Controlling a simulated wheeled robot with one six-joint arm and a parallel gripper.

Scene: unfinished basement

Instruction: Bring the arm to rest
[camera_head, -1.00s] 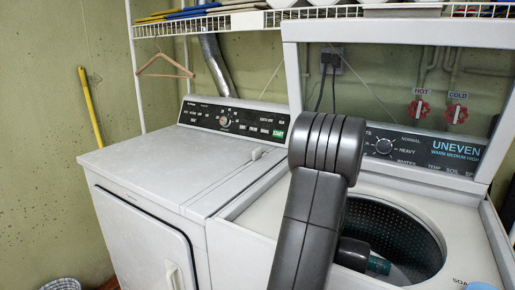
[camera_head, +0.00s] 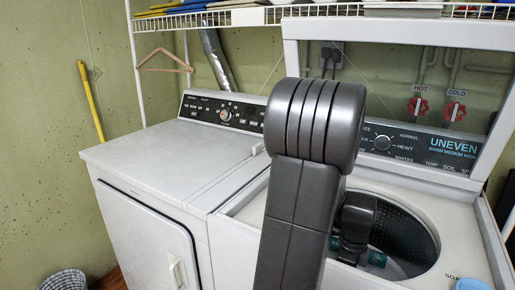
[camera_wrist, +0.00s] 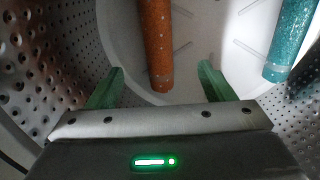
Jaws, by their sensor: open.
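My gripper (camera_head: 356,251) is inside the open washer's tub (camera_head: 412,232), fingers pointing down. Its two green fingers stand apart in the wrist view (camera_wrist: 160,75). My grey arm rises in front of the washer in the head view and hides part of the tub opening. In the wrist view an orange speckled cylinder (camera_wrist: 157,40) lies in the tub beyond the fingers. A teal speckled cylinder (camera_wrist: 291,38) lies farther right. Whether the gripper touches the tub cannot be told.
The washer's raised lid (camera_head: 290,60) frames the arm. A white dryer (camera_head: 150,165) stands at left. A wire shelf (camera_head: 235,17) runs above, with a hanger (camera_head: 165,62) below it. A basket (camera_head: 64,281) and a blue cup (camera_head: 474,284) show at the lower edge.

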